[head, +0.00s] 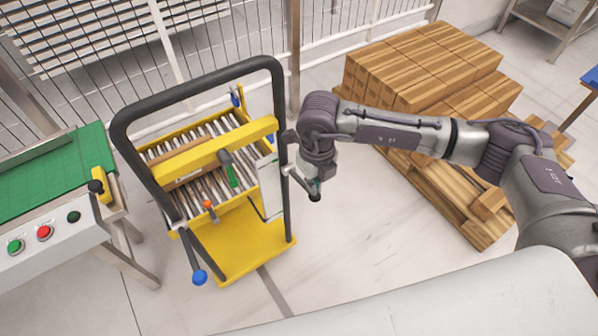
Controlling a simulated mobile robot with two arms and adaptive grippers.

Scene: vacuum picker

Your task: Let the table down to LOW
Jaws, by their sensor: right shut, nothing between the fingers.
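The yellow table (235,262) is a wheeled cart with a roller top (213,187) and a black tube handle (200,84). A lever with a blue ball (200,277) sticks out at its front, and a small orange knob (208,204) is above it. A green-gripped handle (231,172) sits near the yellow crossbar (207,153). A pale upright panel (268,186) stands on the right side; its markings are too small to read. My right gripper (314,191) is shut and empty, pointing down just right of the handle frame. My left gripper is out of view.
A green-topped bench (55,175) with green, red and black buttons stands at the left. A pallet (468,222) stacked with brown boxes (420,62) is behind my right arm. A wire fence runs behind. Floor in front of the cart is clear.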

